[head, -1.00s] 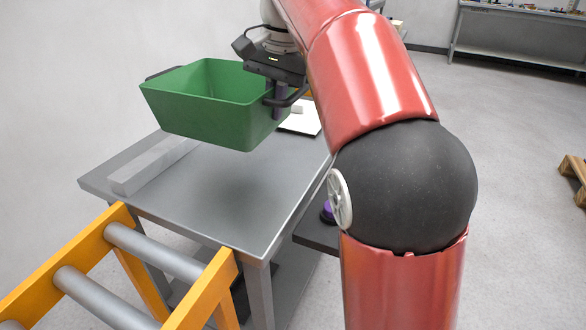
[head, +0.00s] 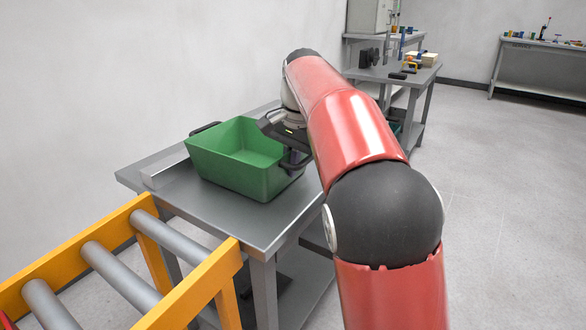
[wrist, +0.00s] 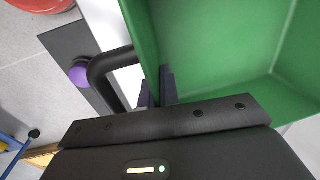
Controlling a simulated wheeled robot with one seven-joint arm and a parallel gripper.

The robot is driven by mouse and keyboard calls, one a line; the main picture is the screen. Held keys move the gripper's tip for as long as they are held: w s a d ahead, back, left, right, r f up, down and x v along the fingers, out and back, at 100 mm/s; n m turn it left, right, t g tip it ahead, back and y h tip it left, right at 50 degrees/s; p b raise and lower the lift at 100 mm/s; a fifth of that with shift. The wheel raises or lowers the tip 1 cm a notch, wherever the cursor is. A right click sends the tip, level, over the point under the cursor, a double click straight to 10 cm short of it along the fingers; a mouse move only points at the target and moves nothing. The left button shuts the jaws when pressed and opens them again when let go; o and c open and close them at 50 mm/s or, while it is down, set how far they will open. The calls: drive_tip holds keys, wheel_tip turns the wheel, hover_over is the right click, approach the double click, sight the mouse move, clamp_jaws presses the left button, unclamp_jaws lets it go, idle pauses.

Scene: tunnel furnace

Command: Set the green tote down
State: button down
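The green tote (head: 237,178) is upright and empty over the grey table (head: 265,228), its base at or very close to the tabletop; I cannot tell whether it touches. It has black handles at two ends. My gripper (head: 290,160) is at the tote's right end, by the near black handle. In the wrist view my gripper (wrist: 158,88) has its two fingers close together at the tote's wall (wrist: 142,40), beside the black handle (wrist: 108,75). It is shut on the tote's edge; the exact contact is partly hidden.
A roller conveyor with yellow rails (head: 190,292) stands at the near left. A purple knob (wrist: 79,74) is below the handle. Bare tabletop lies in front of the tote.

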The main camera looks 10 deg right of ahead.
drive_tip(key=c, duration=1.6)
unclamp_jaws()
drive_tip(key=shift+f, duration=0.1)
drive_tip(key=shift+c, duration=0.2)
